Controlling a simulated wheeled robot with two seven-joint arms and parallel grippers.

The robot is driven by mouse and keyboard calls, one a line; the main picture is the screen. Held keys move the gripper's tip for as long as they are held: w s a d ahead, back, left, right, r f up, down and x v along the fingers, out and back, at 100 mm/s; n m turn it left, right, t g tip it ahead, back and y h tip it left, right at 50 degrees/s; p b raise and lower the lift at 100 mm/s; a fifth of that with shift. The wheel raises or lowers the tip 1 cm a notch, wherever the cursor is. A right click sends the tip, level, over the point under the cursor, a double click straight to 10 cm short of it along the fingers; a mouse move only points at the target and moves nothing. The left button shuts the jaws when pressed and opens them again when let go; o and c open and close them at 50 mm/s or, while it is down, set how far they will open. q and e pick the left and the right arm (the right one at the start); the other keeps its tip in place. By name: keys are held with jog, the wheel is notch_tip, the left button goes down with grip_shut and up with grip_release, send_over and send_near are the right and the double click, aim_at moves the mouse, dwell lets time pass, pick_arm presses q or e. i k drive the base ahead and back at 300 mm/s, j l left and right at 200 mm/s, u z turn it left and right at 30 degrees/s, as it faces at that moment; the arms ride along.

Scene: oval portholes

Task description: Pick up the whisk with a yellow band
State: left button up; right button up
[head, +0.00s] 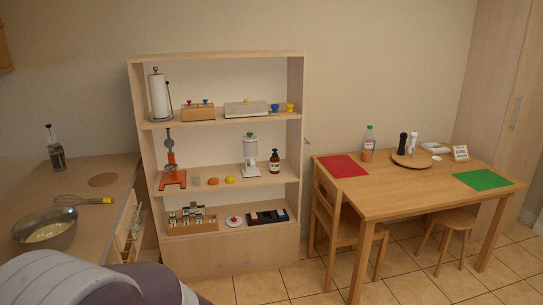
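The whisk with a yellow band (84,200) lies on the counter at the left in the head view. Its wire loops point left and its yellow-banded handle end points right, near the counter's right edge. It lies just behind a metal bowl (45,232) with pale yellow contents. Neither of my grippers can be seen. A rounded grey and purple part at the bottom left covers the near part of the counter.
The counter (105,167) also holds a French press (56,156) and a round brown mat (103,180). A wooden shelf unit (217,58) with several items stands right of it. A dining table (400,192) with a chair (330,215) and stool (445,240) is at the right. Tiled floor lies between.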

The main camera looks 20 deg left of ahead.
aim_at(101, 201)
jog(key=i+j+u, duration=0.2)
jog(key=i+u, duration=0.25)
jog(key=i, duration=0.2)
jog(key=i+u, duration=0.5)
jog(key=i, duration=0.15)
jog(key=i+u, duration=0.2)
jog(key=i, duration=0.2)
jog(key=i+l+u, duration=0.25)
jog(key=i, duration=0.2)
jog(key=i+l+u, duration=0.2)
jog(key=i, duration=0.2)
jog(key=i+j+u, duration=0.1)
jog(key=u, duration=0.35)
jog(key=i+u, duration=0.25)
jog(key=u, duration=0.2)
jog(key=i+l+u, duration=0.1)
jog(key=u, duration=0.3)
jog(key=i+l+u, duration=0.1)
jog(key=i+u, duration=0.15)
jog(key=u, duration=0.2)
jog(key=i+l+u, duration=0.15)
jog(key=u, duration=0.3)
